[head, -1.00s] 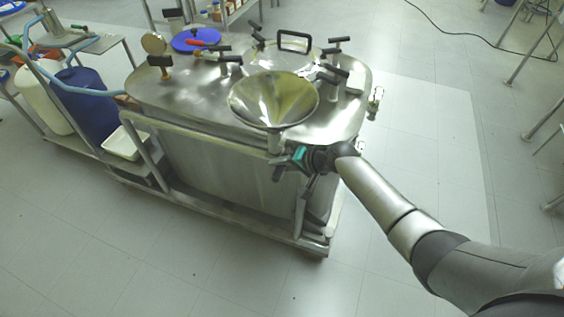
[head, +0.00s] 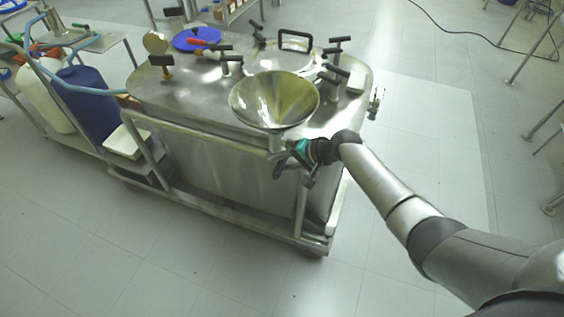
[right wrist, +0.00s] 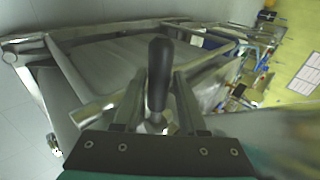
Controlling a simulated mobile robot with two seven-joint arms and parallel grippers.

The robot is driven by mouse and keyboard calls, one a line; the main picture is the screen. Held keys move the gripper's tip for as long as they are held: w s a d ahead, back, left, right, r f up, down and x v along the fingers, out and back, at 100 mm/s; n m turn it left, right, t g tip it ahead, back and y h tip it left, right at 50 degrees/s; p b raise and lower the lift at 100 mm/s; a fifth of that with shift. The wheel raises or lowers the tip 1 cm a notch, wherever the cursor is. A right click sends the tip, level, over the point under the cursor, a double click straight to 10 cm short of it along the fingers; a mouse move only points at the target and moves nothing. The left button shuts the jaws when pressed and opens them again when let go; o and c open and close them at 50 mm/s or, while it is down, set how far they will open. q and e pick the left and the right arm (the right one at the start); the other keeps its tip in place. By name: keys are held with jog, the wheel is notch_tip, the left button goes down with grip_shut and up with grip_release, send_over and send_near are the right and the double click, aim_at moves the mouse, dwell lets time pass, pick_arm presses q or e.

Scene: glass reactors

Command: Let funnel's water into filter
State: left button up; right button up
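The metal funnel (head: 273,98) stands at the front edge of the steel filter tank's lid (head: 205,90). Its bowl has a yellowish sheen; I cannot tell the water level. My right gripper (head: 293,168) is just below and to the right of the funnel, at the tank's front corner. In the right wrist view, a black lever handle (right wrist: 158,75) stands between my two fingers (right wrist: 158,103). The fingers are apart, with a narrow gap at the handle's left side. The funnel's outlet is partly hidden by my gripper. My left gripper does not show.
Black clamp knobs (head: 336,42) and a lid handle (head: 295,40) stand up from the tank top. A frame rail (head: 200,133) runs along its front. A blue drum (head: 92,100) and white tray (head: 127,142) stand left.

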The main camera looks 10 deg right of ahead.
jog(key=shift+o, duration=1.3)
jog(key=shift+s+d+r, duration=0.3)
jog(key=shift+d+r, duration=0.05)
jog(key=shift+r, duration=0.05)
jog(key=p+v, duration=0.3)
jog(key=v, duration=1.1)
